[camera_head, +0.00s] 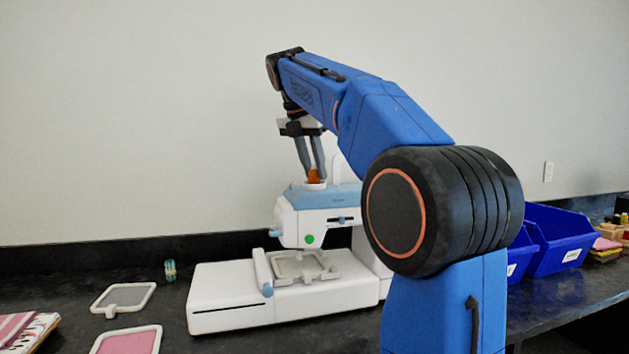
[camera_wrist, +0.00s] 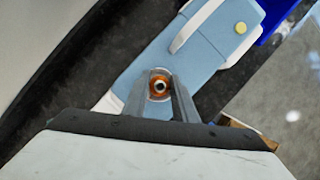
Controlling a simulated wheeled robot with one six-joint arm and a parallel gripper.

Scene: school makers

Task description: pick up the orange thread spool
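The orange thread spool (camera_head: 314,177) stands upright on top of the white and light-blue sewing machine (camera_head: 318,197). In the wrist view the spool (camera_wrist: 159,86) shows end-on, with a dark hole in a pale ring at its centre. My gripper (camera_head: 316,176) points down from above, with its two grey fingers on either side of the spool. In the wrist view the fingertips of my gripper (camera_wrist: 160,85) flank the spool very closely. I cannot tell whether they press on it. The spool's lower end is partly hidden.
Blue bins (camera_head: 558,238) stand at the right of the dark counter (camera_head: 175,320). A small green and tan spool (camera_head: 170,270) and framed hoops (camera_head: 123,298) lie left of the machine. Folded cloth (camera_head: 22,328) is at the far left. A wall rises behind.

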